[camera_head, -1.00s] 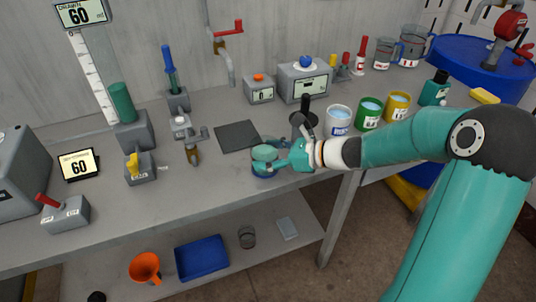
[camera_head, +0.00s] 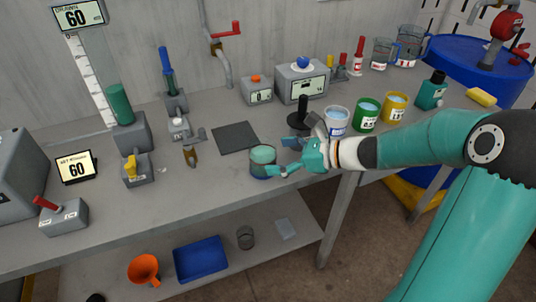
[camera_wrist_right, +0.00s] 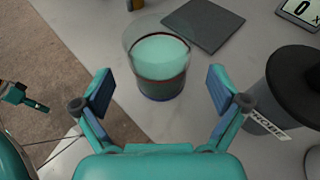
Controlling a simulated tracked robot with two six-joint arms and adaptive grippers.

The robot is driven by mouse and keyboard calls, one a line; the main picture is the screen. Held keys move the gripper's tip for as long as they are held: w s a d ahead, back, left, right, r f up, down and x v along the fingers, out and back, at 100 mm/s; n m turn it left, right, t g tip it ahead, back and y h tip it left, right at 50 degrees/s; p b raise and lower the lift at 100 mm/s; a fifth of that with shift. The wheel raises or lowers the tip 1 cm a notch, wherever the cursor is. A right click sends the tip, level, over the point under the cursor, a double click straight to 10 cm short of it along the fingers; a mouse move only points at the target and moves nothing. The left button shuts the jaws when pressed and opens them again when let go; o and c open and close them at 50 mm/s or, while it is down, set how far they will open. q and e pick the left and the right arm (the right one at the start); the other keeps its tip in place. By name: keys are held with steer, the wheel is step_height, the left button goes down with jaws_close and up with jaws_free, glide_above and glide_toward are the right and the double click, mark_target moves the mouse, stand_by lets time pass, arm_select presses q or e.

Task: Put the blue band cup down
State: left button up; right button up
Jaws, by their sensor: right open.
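The blue band cup (camera_head: 262,164) stands upright on the grey bench, near its front edge. It is clear, holds teal liquid, and has a dark reddish ring and a blue band low down. In the wrist view the cup (camera_wrist_right: 159,75) stands ahead of my fingers, with clear gaps at both sides. My right gripper (camera_head: 281,157) is open and empty just to the right of the cup. Its fingers also show wide apart in the wrist view (camera_wrist_right: 160,92). My left gripper is not in the head view.
A dark square mat (camera_head: 236,137) lies behind the cup. A black-handled tool (camera_head: 302,118) stands close behind my right gripper. A blue-labelled cup (camera_head: 336,124), a green cup (camera_head: 366,116) and a yellow cup (camera_head: 394,109) stand to the right. Bare bench lies left of the cup.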

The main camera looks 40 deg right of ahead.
steer(key=v, duration=0.8)
steer(key=shift+s, duration=0.15)
